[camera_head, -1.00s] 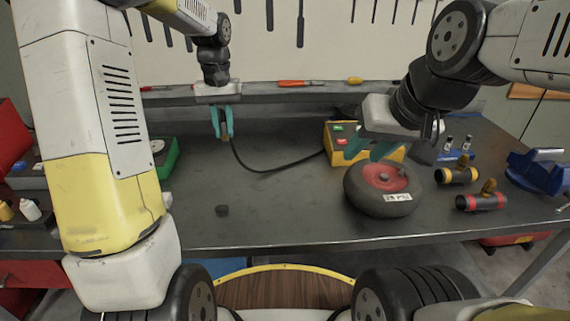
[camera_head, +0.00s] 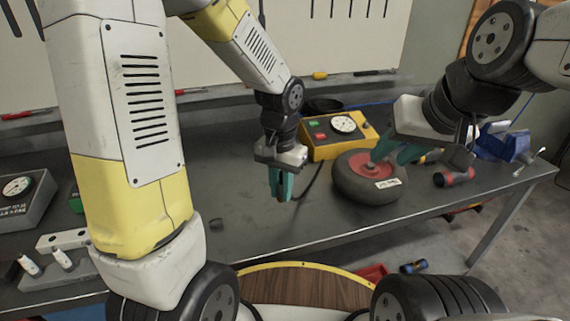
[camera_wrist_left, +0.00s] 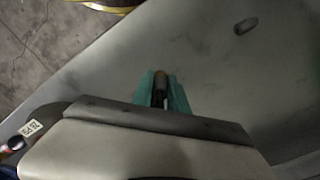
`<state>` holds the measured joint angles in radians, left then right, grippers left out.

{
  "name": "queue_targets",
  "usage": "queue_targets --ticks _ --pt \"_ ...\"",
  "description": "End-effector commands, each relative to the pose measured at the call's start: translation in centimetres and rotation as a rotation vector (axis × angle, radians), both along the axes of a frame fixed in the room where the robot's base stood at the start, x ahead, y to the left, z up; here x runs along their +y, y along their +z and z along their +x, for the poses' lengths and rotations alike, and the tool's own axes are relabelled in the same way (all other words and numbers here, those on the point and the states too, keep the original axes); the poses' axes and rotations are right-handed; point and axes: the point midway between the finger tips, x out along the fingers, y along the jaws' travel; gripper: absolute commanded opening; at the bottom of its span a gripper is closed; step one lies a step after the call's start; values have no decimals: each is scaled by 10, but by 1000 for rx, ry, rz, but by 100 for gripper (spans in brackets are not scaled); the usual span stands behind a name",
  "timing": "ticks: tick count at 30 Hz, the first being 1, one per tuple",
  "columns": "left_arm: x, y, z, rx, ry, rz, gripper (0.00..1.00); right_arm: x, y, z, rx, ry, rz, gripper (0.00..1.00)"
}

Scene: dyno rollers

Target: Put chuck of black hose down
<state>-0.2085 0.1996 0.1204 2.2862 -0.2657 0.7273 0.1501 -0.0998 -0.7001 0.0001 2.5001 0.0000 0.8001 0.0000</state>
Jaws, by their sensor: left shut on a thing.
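My left gripper (camera_head: 281,196) is shut on the chuck of the black hose and holds it above the grey bench, left of the wheel. In the left wrist view the chuck (camera_wrist_left: 160,84) shows as a dark piece with a brownish tip between the teal fingers. The black hose (camera_head: 313,180) runs from the chuck toward the yellow inflator box (camera_head: 350,147), which has a dial and red and green buttons. A black wheel with a red hub (camera_head: 367,178) lies on the bench. My right gripper (camera_head: 398,154) is at the wheel's upper right, its fingers apart.
A small black cap (camera_head: 194,224) lies on the bench (camera_head: 245,222) at left; it also shows in the left wrist view (camera_wrist_left: 245,25). A red-ended fitting (camera_head: 454,177) and a blue vise (camera_head: 502,142) stand at right. A grey gauge box is far left. The front middle is clear.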

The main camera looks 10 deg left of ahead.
Motion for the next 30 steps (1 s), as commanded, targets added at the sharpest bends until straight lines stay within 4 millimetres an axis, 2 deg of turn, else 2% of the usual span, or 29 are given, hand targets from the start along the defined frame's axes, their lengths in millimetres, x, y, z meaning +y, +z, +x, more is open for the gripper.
queue_targets --ticks 2,5,12,18,27,30 --pt "1 -2 3 0 -5 0 0 0 0 0 0 0 0 36" --pt "8 -5 21 0 -5 -1 0 0 0 0 0 0 0 36" --pt "29 -11 83 0 -4 -1 0 0 0 0 0 0 0 36" --pt "43 -15 125 -1 -6 0 0 0 0 0 0 0 0 36" --pt "52 -17 148 0 -6 0 0 0 0 0 0 0 0 36" --pt "51 -32 147 3 -9 0 0 0 0 0 0 0 0 36"
